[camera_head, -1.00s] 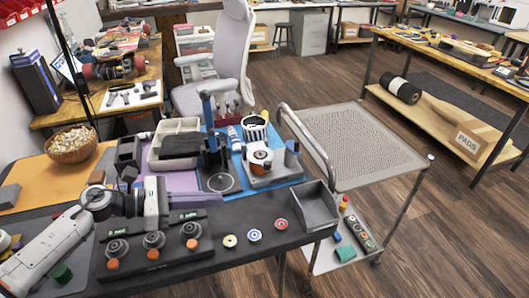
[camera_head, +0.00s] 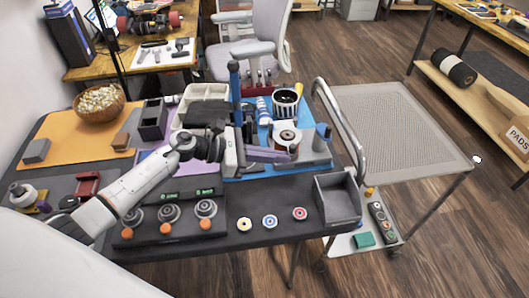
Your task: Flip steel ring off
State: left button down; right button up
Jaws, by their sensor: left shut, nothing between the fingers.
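A dark panel (camera_head: 185,236) lies along the near side of the table. It carries three grey, metallic-looking round knobs: left (camera_head: 133,216), middle (camera_head: 165,213) and right (camera_head: 206,208). Each has an orange button in front of it, and small green displays show behind. I cannot tell which part is the steel ring, or its setting. My left gripper (camera_head: 287,156) is above the table, behind and right of the panel. Its fingers point right and look shut and empty, close to a white device with a dark-and-orange round top (camera_head: 287,136). My right gripper is not in view.
A dark open bin (camera_head: 338,200) stands at the table's right end. Three coloured discs (camera_head: 270,222) lie between panel and bin. A blue post (camera_head: 235,90) rises behind my gripper. A striped cup (camera_head: 285,103) stands at the back. A mesh-topped cart (camera_head: 400,130) adjoins on the right.

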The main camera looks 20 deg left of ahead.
pick_arm(q)
jog(key=shift+w+d+f, duration=0.1)
jog(key=shift+d, duration=0.05)
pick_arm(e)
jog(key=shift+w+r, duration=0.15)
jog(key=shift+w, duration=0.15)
